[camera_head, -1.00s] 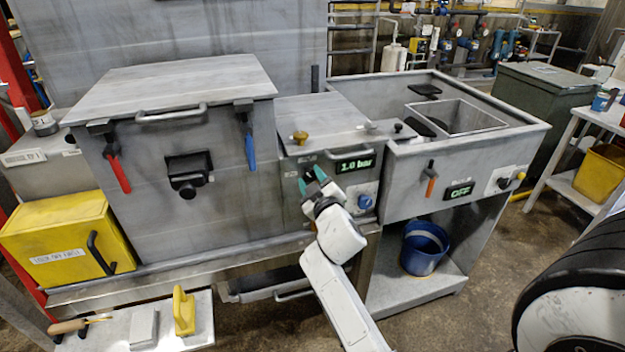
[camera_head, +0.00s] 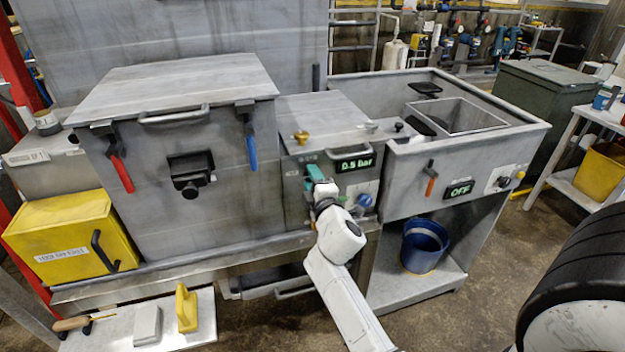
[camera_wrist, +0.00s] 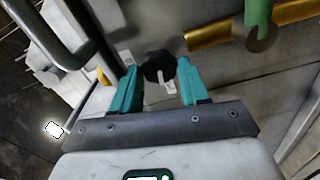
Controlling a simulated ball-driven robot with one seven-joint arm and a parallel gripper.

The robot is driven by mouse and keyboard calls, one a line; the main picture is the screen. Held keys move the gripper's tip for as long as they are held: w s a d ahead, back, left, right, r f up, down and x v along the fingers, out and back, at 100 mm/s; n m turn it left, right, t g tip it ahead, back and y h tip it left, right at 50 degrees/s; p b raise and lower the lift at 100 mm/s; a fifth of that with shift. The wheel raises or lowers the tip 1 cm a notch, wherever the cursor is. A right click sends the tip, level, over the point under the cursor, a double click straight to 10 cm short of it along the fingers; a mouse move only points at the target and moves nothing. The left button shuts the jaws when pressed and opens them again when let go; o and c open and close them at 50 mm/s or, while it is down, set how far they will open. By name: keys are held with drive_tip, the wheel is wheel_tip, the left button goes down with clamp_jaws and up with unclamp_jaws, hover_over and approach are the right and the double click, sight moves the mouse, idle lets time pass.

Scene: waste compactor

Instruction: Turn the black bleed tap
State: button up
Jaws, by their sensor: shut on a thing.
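The black bleed tap (camera_wrist: 157,64) shows in the wrist view as a dark round knob with a pale pointer or tag on it. It sits between the two teal fingers of my gripper (camera_wrist: 158,68), which are shut on it. In the head view my gripper (camera_head: 314,174) is at the front panel of the middle unit, left of and just below a green display (camera_head: 355,164) that reads 0.5 bar. My fingers hide the tap in that view.
A blue knob (camera_head: 364,201) is on the same panel, right of my gripper. A brass knob (camera_head: 300,137) stands on top. Left is a large bin with a red handle (camera_head: 121,173) and a blue handle (camera_head: 251,151). A display (camera_head: 460,190) at right reads OFF.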

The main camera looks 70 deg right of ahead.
drive_tip(key=shift+f+n, duration=0.1)
drive_tip(key=shift+n, duration=0.3)
drive_tip(key=o, duration=1)
drive_tip(key=shift+a, duration=0.1)
drive_tip(key=b+v, duration=0.3)
drive_tip(key=v, duration=0.7)
drive_tip(key=shift+s+a, duration=0.2)
drive_tip(key=shift+s, duration=0.1)
